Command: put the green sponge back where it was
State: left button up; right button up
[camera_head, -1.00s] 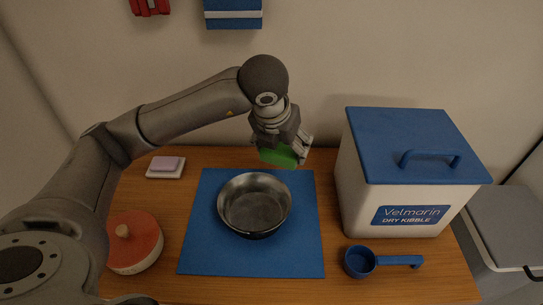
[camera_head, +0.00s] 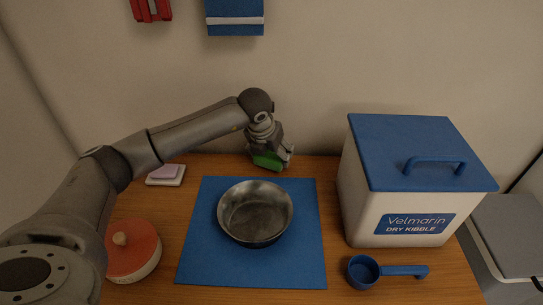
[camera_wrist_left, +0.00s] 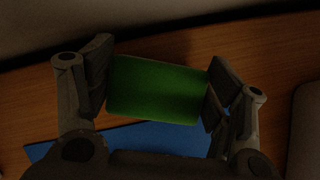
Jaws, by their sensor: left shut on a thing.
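The green sponge (camera_head: 267,160) is held in my left gripper (camera_head: 270,157), behind the metal bowl near the back edge of the wooden table. In the left wrist view the green sponge (camera_wrist_left: 157,89) sits between the two fingers of my left gripper (camera_wrist_left: 158,88), which touch or nearly touch its short sides. Wood and part of the blue mat show beyond it. Whether its underside touches the table I cannot tell. My right gripper is not in view.
A metal bowl (camera_head: 255,212) stands on a blue mat (camera_head: 200,255). A white kibble bin (camera_head: 365,215) with a blue lid and a blue scoop (camera_head: 364,270) are at right. A pink soap on a white dish (camera_head: 166,175) and a red-lidded pot (camera_head: 133,250) are at left.

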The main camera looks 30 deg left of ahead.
pick_arm(q)
jog(key=shift+f, duration=0.6)
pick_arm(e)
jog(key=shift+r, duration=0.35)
pick_arm(q)
jog(key=shift+f, duration=0.1)
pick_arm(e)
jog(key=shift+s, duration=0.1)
pick_arm(q)
jog(key=o, duration=0.9)
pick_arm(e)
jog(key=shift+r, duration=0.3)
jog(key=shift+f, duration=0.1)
pick_arm(q)
jog(key=p+v, duration=0.1)
jog(key=v, duration=1.1)
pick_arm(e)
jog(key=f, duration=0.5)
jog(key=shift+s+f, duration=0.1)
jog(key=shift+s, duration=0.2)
